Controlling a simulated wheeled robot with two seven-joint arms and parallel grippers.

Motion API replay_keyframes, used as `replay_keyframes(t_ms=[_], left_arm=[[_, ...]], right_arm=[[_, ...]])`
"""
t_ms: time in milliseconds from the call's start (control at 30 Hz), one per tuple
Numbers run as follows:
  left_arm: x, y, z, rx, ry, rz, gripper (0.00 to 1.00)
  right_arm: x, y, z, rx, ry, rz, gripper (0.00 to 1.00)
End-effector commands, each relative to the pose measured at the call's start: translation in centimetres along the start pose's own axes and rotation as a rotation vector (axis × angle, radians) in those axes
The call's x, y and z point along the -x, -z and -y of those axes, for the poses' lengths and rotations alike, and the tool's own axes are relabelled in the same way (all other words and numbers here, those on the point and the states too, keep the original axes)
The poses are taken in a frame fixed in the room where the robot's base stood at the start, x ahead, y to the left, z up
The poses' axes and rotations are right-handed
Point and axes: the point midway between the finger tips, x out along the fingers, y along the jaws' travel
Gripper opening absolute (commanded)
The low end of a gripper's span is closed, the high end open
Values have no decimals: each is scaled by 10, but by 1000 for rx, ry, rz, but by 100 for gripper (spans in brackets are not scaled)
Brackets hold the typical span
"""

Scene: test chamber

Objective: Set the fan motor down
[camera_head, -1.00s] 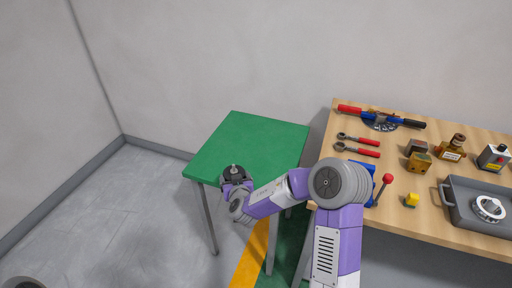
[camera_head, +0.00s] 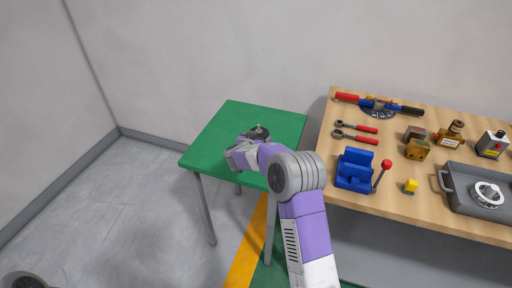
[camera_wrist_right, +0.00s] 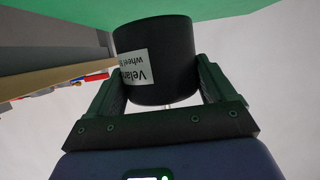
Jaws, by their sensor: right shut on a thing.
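The fan motor (camera_wrist_right: 152,62) is a black cylinder with a white label in the right wrist view. My right gripper (camera_wrist_right: 155,75) is shut on it, one finger on each side. In the head view the dark motor (camera_head: 259,131) is over the middle of the green table (camera_head: 232,118), largely hidden behind my gripper and wrist. The green table top (camera_wrist_right: 200,9) shows close to the motor in the wrist view; I cannot tell whether they touch. My left gripper is not in view.
The wooden workbench (camera_head: 420,202) stands right of the green table. The green table's back and left areas are clear.

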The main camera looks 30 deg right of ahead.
Motion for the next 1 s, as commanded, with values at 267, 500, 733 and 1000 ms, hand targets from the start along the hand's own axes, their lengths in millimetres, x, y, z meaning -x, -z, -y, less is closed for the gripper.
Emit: replay_keyframes(t_ms=[267,500,733,1000], left_arm=[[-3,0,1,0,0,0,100],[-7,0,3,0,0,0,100],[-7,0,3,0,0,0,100],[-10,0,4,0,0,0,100]], right_arm=[[-8,-17,0,-2,-1,-6,16],[-18,-41,0,-2,0,-8,16],[-18,-40,0,-3,1,-8,16],[-19,-45,0,-1,1,-1,100]])
